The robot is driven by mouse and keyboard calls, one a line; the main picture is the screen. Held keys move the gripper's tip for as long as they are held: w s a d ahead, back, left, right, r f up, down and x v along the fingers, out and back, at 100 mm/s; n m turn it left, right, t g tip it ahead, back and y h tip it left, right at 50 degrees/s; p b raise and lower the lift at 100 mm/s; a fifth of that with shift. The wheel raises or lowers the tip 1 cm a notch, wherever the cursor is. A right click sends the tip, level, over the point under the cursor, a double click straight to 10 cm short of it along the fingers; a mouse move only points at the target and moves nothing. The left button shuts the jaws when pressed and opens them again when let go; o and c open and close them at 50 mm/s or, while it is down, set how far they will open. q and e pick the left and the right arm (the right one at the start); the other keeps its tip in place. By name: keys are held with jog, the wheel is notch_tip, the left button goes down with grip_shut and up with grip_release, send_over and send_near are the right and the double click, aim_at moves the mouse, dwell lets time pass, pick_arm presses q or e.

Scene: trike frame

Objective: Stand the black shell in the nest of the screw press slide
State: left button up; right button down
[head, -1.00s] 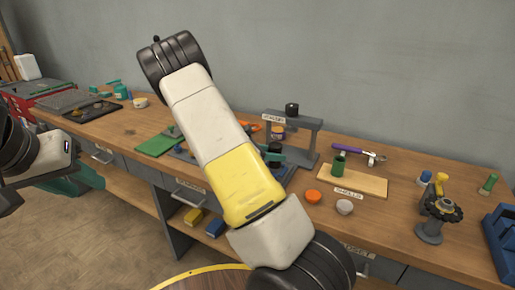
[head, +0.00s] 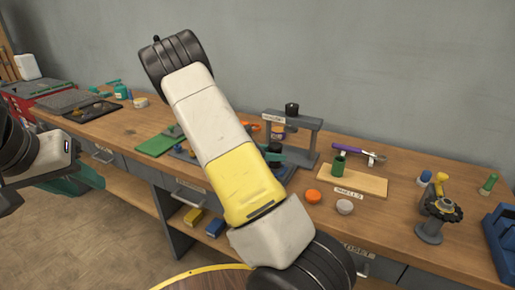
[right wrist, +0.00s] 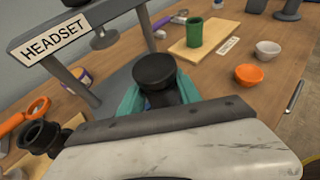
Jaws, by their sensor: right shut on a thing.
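The black shell (right wrist: 155,72) stands roughly upright between the teal fingers of my right gripper (right wrist: 158,96), which is shut on it. In the head view the right gripper (head: 272,155) shows just in front of the screw press (head: 312,138), partly behind my forearm. The press is a grey frame with a black knob on top. Its crossbar with a HEADSET sign (right wrist: 55,38) is at upper left in the right wrist view. The slide's nest is hidden by the gripper, so I cannot tell whether the shell touches it. My left arm shows at the left edge; its jaws are unclear.
A green shell (head: 339,163) stands on a wooden board (head: 365,183) right of the press. Orange (head: 313,196) and pale (head: 345,207) bowls sit in front. Purple-handled pliers (head: 352,151) lie behind. A dark fixture (head: 432,228) and blue tray (head: 500,235) are further right.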

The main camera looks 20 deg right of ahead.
jog(key=shift+f, duration=0.95)
jog(key=c, duration=0.7)
grip_release()
jog(key=shift+c, duration=0.2)
jog(key=v, duration=0.7)
jog(key=shift+a+r, duration=0.15)
jog(key=shift+a, duration=0.25)
jog(key=s+a+r+m+t+y, duration=0.1)
jog(key=s+a+r+m+y, duration=0.3)
jog(key=s, duration=0.4)
jog(key=s+a+r+m+t+y, duration=0.2)
jog(key=s+a+r+m+y, duration=0.3)
jog(key=s+r+m, duration=0.3)
jog(key=s+a+r+m+t+y, duration=0.2)
jog(key=s+a+r+m+y, duration=0.3)
jog(key=s+r, duration=0.3)
jog(key=shift+s+a+m+y, duration=0.2)
jog(key=shift+s+m+y, duration=0.3)
jog(key=shift+s+y, duration=0.25)
